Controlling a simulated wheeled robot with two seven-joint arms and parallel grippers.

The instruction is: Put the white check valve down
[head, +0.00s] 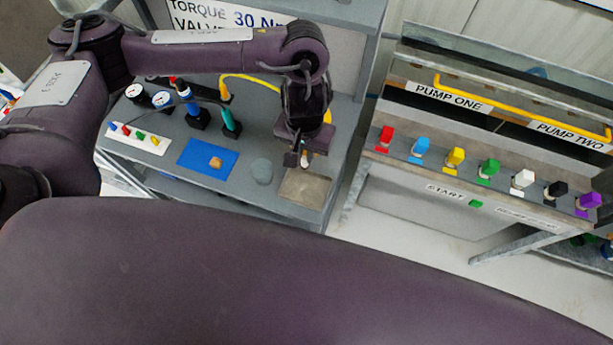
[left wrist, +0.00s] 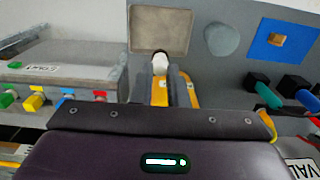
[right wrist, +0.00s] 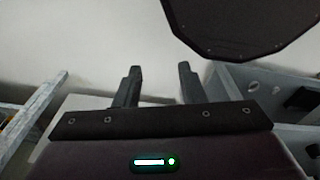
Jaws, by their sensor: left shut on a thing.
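The white check valve (left wrist: 160,62) shows as a small white piece between the left fingertips in the left wrist view. In the head view it is a small pale spot (head: 304,157), mostly hidden by the gripper. My left gripper (head: 303,162) is shut on it and points down near the tan square pad (head: 305,188). The pad also shows beyond the valve in the left wrist view (left wrist: 160,28). I cannot tell whether the valve touches the pad. My right gripper (right wrist: 160,78) is open and empty in the right wrist view.
Left of the pad lie a grey round disc (head: 262,171) and a blue mat (head: 208,158) with a small tan part. Tools and gauges stand behind. A bench at the right (head: 450,185) carries a row of coloured valves. A gap separates the two benches.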

